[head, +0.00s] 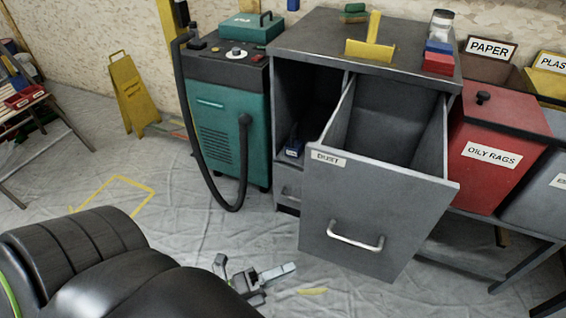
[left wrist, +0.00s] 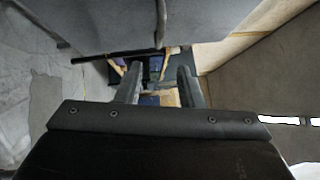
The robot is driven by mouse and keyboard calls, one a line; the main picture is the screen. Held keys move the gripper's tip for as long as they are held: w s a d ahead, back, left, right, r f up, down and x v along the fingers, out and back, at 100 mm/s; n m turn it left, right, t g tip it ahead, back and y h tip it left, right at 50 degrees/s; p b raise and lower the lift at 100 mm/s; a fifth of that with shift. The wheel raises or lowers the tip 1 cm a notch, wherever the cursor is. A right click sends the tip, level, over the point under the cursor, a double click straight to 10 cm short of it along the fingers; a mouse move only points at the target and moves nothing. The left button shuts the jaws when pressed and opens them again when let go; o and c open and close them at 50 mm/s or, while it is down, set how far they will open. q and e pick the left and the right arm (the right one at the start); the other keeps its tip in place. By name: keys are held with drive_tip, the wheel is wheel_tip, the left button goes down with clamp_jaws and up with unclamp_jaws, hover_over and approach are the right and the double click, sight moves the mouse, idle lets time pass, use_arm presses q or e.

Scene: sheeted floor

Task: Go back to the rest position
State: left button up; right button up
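My left gripper (head: 256,266) shows at the bottom middle of the head view, in front of and below the open grey drawer labelled DUST (head: 340,210). Its two fingers stand apart. In the left wrist view the same gripper (left wrist: 160,78) has its fingers spread, and I see no held object between them, only blurred background. My dark left arm fills the lower left of the head view. My right gripper is in neither view.
The drawer juts out of a grey cabinet (head: 330,36). A yellow scoop-like tool (head: 370,48) sits on top. A green machine with a hose (head: 228,110) stands left. A red OILY RAGS bin (head: 490,150) stands right. Sheeted floor (head: 190,225) is open at left.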

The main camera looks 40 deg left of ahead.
use_arm(q)
drive_tip(key=shift+a, duration=0.1)
idle(0.5)
